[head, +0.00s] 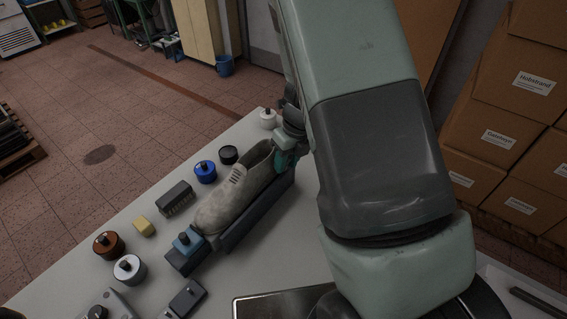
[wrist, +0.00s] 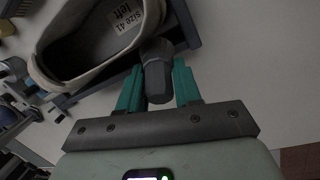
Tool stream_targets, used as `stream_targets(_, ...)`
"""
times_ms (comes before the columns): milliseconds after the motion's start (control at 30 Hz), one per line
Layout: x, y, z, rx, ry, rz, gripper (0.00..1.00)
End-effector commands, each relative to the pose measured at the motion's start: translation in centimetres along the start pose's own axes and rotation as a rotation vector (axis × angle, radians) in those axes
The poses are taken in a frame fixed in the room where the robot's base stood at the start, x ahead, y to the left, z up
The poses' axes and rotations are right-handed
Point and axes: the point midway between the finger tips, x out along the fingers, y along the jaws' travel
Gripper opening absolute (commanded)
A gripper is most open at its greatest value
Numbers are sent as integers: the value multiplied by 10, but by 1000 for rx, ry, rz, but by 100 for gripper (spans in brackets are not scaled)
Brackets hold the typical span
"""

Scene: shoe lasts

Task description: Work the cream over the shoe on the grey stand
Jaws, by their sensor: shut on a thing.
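The beige shoe (head: 225,205) lies lengthwise on the dark grey stand (head: 250,222), toe toward the lower left, with a blue block (head: 187,241) at its toe. In the wrist view the shoe's open collar (wrist: 150,22) shows, with a "size 41 left" label inside. My gripper (head: 287,155) is at the heel end. In the wrist view its teal fingers (wrist: 158,88) are shut on a dark grey faceted knob (wrist: 157,72), close beside the shoe's collar. I cannot tell what the knob belongs to, or whether it touches the shoe. Whether cream is on the shoe is unclear.
Left of the shoe stand a white pot (head: 268,119), a black pot (head: 228,155), a blue pot (head: 205,172), a brush (head: 175,198), a yellow block (head: 144,227), a brown pot (head: 108,245) and a silver-lidded pot (head: 130,268). A tray (head: 240,308) lies at the front.

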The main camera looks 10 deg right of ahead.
Motion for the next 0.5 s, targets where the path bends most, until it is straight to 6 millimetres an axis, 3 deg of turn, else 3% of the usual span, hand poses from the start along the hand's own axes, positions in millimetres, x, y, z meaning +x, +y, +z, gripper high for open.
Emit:
stream_targets(267, -4, 1, 0, -1, -1, 0, 3)
stream_targets(500, -31, 2, -5, -3, -2, -1, 3)
